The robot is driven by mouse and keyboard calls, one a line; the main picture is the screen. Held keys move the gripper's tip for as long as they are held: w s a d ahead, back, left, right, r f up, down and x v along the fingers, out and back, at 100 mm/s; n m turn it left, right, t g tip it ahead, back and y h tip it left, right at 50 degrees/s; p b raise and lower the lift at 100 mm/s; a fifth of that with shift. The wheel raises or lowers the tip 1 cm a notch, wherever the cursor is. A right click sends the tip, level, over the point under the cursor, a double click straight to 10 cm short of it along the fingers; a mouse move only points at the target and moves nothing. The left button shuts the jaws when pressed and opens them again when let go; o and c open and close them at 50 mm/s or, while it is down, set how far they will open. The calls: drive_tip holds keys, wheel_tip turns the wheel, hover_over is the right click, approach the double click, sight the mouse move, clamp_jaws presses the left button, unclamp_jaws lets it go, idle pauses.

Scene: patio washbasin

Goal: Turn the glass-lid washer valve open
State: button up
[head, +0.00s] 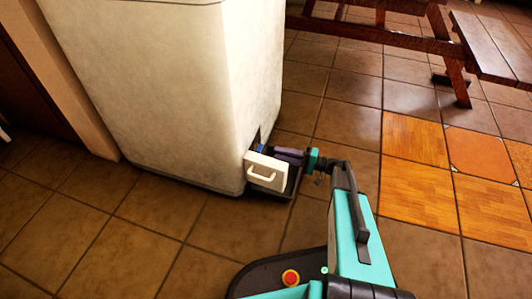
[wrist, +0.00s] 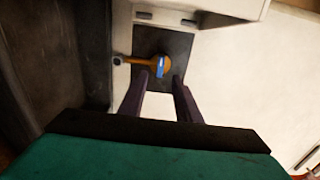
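The valve (wrist: 162,66) shows in the wrist view as a brass-orange body with a short blue handle (wrist: 160,68), joined to a thin pipe on its left, in front of a dark panel. My gripper (wrist: 161,80) is open, its two dark fingers pointing at the valve with the blue handle between their tips. I cannot tell whether a finger touches it. In the head view my gripper (head: 279,151) reaches in from the right at the low corner of the pale cabinet (head: 190,90). A small blue spot (head: 261,149) shows there; the rest of the valve is hidden.
A small white panel with a handle (head: 262,182) stands out from the cabinet, just in front of my gripper. A wooden picnic bench (head: 400,42) stands at the back right. The tiled floor (head: 110,245) is clear at the front left.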

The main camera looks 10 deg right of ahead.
sight(259, 148)
drive_tip(key=b+x, duration=0.2)
drive_tip(key=x, duration=0.5)
drive_tip(key=shift+b, duration=0.3)
drive_tip(key=shift+a, duration=0.1)
clamp_jaws()
